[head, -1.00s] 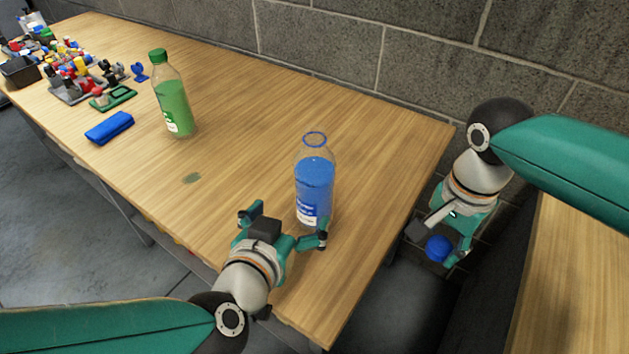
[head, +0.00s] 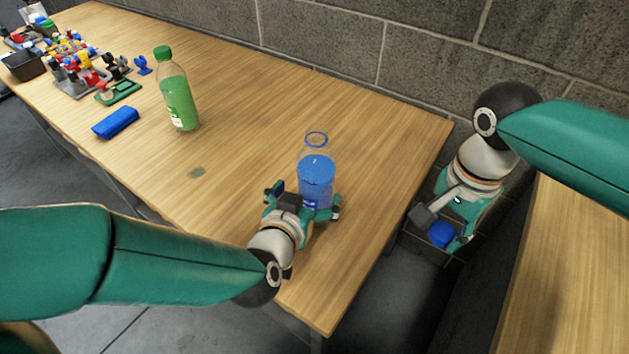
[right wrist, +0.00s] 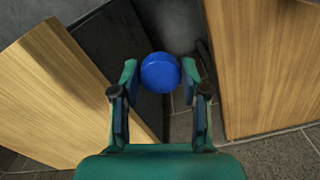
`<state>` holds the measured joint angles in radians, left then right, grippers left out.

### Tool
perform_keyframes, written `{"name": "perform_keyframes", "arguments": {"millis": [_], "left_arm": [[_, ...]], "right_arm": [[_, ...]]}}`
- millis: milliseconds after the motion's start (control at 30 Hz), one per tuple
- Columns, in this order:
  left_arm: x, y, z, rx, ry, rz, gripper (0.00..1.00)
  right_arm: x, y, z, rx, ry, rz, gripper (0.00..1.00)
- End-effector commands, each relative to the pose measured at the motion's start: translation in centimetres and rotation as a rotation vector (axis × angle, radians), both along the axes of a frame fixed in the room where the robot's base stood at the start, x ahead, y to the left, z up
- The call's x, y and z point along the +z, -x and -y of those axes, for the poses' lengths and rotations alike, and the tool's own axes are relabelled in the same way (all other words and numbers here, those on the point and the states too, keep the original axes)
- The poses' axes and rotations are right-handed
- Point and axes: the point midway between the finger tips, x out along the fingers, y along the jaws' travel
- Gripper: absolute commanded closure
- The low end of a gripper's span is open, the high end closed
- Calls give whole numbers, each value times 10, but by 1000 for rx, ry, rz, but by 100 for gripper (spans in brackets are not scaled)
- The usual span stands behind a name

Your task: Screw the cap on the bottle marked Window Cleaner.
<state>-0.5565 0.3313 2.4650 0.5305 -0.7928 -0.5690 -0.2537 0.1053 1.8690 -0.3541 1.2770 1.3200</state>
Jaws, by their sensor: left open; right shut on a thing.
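The open bottle of blue liquid (head: 316,178) stands upright on the table near its right end, with a bare blue-ringed neck. In the earlier head frame its label shows but is too small to read well; now the label is mostly hidden. My left gripper (head: 306,204) is open, low at the bottle, with its fingers on either side of the lower body. My right gripper (head: 440,234) is shut on the blue cap (head: 441,235), beyond the table's right edge. The cap also shows between the fingertips in the right wrist view (right wrist: 160,72).
A green bottle with a green cap (head: 178,95) stands farther left on the table (head: 250,85). A blue case (head: 116,122) and a cluster of small coloured parts (head: 80,65) lie at the far left. A grey block wall (head: 330,40) runs behind.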

Motion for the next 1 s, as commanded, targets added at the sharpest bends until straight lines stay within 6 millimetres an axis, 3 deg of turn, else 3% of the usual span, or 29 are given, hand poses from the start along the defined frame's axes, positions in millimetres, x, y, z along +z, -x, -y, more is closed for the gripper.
{"name": "perform_keyframes", "arguments": {"millis": [233, 600, 967, 1000], "left_arm": [[-2, -4, 2, 0, -1, -2, 0], [-19, -43, 16, -1, -1, -1, 0], [-20, -45, 16, -1, -1, -1, 0], [-20, -45, 16, -1, -1, -1, 3]], "right_arm": [[0, 0, 0, -1, 0, 0, 66], [2, 0, 0, -1, 0, 0, 66], [2, 0, 1, -1, 0, 0, 66], [2, 0, 0, -1, 0, 0, 66]]}}
